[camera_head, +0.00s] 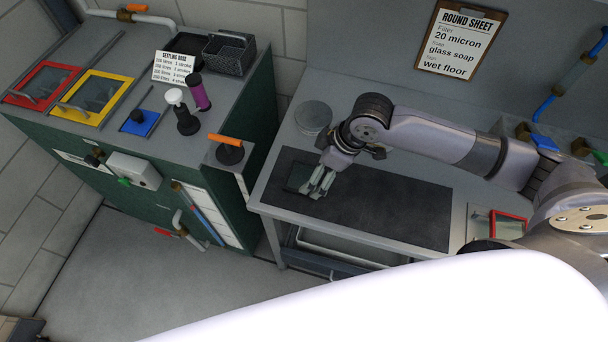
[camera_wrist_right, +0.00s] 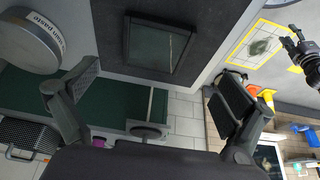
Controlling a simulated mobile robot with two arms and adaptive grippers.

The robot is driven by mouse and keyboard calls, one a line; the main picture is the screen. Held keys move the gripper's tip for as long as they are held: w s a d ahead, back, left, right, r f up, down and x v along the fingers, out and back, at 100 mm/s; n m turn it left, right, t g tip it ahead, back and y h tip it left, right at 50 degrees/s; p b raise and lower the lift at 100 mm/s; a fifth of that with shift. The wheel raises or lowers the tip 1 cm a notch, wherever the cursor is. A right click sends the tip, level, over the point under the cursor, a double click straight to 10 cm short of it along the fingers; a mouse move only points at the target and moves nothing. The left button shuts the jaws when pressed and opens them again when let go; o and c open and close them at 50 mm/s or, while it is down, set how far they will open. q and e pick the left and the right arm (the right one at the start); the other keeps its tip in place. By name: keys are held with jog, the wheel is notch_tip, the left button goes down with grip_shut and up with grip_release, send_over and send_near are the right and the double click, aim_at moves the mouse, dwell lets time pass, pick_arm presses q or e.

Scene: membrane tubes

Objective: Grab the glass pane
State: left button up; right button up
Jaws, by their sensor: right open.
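The glass pane (camera_head: 299,176) is a dark, see-through square lying flat near the left end of the dark mat (camera_head: 390,205). In the right wrist view the pane (camera_wrist_right: 156,46) shows a thin dark frame and a pale streak, at the top centre. My right gripper (camera_head: 316,190) is low over the mat, just right of the pane in the head view, and partly covers it. Its two fingers are spread in the right wrist view (camera_wrist_right: 155,98) with nothing between them. Whether the fingertips touch the mat cannot be told.
A round grey tin (camera_head: 313,116) stands behind the mat. A red-framed pane (camera_head: 497,224) lies at the bench's right. The mat's right part is clear.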

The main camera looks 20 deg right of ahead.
aim_at(305, 178)
jog(key=shift+x, duration=0.85)
jog(key=x, duration=0.2)
jog(key=p+x, duration=0.1)
jog(key=x, duration=0.1)
jog(key=shift+w+f+p, duration=0.1)
jog(key=shift+w+p, duration=0.2)
jog(key=shift+w, duration=0.1)
pick_arm(q)
jog(key=shift+w+d+r, duration=0.1)
jog(key=shift+w+r, duration=0.8)
jog(key=shift+r, duration=0.05)
pick_arm(e)
jog(key=shift+a+f, duration=0.1)
jog(key=shift+f, duration=0.15)
pick_arm(q)
jog(key=shift+w+r, duration=0.15)
jog(key=shift+w, duration=0.15)
pick_arm(e)
jog(key=shift+f, duration=0.2)
jog(key=c, duration=1.4)
